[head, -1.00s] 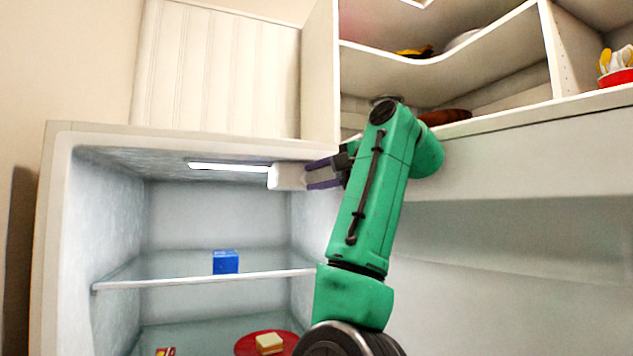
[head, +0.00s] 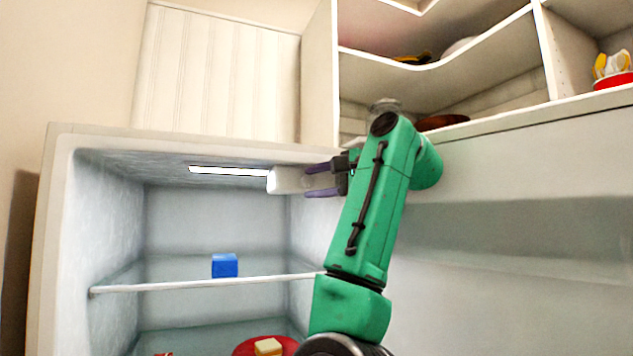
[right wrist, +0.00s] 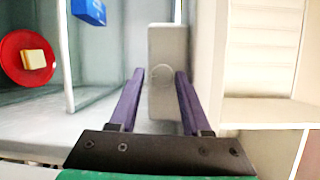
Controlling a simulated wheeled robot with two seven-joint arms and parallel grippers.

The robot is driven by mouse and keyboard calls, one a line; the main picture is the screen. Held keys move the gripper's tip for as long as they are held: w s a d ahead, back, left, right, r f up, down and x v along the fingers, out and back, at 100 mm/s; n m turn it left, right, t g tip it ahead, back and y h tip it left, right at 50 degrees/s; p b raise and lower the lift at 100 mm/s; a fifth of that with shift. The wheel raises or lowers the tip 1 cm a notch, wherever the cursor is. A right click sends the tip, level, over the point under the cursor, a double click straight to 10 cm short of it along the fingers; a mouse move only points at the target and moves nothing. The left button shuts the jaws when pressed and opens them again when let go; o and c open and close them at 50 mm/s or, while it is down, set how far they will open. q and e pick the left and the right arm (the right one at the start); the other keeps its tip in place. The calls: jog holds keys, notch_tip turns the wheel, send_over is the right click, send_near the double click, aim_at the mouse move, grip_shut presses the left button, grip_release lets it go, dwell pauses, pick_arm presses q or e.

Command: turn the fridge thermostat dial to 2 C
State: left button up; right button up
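The thermostat is a pale box (head: 284,180) under the fridge ceiling at the right end of the light strip. In the right wrist view the box (right wrist: 164,115) stands upright in the picture, with a faint round dial (right wrist: 162,76) on its face. I cannot read any marks on the dial. My right gripper (head: 307,181) points left at the box, its two purple fingers apart. In the right wrist view the fingertips lie on either side of the dial; I cannot tell whether they touch it. My left gripper is not in view.
The open fridge (head: 95,150) has a glass shelf (head: 180,285) with a blue box (head: 224,265). Below is a red plate (head: 242,347) with a yellowish block (head: 268,347). Open corner shelves (head: 440,70) are above right, close over my green arm.

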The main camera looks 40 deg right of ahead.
jog(key=shift+s, duration=0.4)
jog(key=s+b, duration=0.3)
jog(key=s, duration=1)
jog(key=shift+s+d+r+b, duration=0.3)
jog(key=shift+s+d+r, duration=0.05)
